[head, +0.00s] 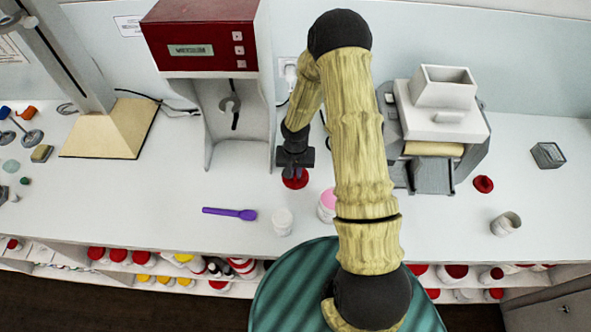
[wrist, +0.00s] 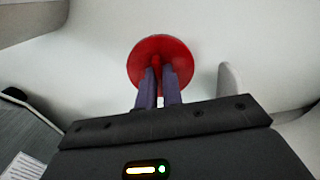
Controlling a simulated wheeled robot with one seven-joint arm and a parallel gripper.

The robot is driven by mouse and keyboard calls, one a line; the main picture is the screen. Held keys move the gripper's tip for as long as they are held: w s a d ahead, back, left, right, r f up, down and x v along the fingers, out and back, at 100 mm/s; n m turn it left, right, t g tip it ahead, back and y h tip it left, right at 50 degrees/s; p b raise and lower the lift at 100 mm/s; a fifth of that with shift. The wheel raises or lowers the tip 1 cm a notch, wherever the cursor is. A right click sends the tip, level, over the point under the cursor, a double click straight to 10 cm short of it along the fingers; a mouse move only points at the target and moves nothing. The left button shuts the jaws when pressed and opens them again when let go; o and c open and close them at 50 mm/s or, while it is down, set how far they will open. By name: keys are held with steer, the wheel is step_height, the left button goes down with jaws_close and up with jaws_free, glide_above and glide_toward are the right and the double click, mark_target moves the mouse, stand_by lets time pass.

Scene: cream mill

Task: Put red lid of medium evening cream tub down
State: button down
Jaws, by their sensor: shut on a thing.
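My gripper (head: 295,172) points down over the counter, in front of the red-topped machine. It is shut on the knob of a round red lid (head: 295,183). In the wrist view the two fingers of my gripper (wrist: 158,80) pinch the middle of the red lid (wrist: 178,52). The lid is close to the counter; I cannot tell whether it touches. A tub with pink contents (head: 327,203) stands open to the right, partly hidden by my arm. I cannot read which tub it is.
A small white tub (head: 283,222) and a purple spatula (head: 230,213) are in front. The red-topped machine (head: 205,40) stands behind and a grey device (head: 440,125) to the right. Another red lid (head: 483,184) and a tub (head: 506,224) are farther right. Counter left of my gripper is clear.

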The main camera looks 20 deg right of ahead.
steer(key=shift+d, duration=0.15)
steer(key=shift+f, duration=0.2)
steer(key=c, duration=1.5)
jaws_free()
steer(key=shift+r, duration=0.1)
steer(key=shift+c, duration=0.2)
step_height(320, 180, up, 12)
steer(key=b, duration=0.2)
steer(key=shift+r+b, duration=0.15)
steer(key=shift+b, duration=0.15)
steer(key=s+r+n+t, duration=0.2)
steer(key=s+r+n, duration=0.1)
steer(key=s+r, duration=0.7)
steer(key=s, duration=0.4)
steer(key=shift+r+n+t, duration=0.3)
steer(key=shift+r, duration=0.1)
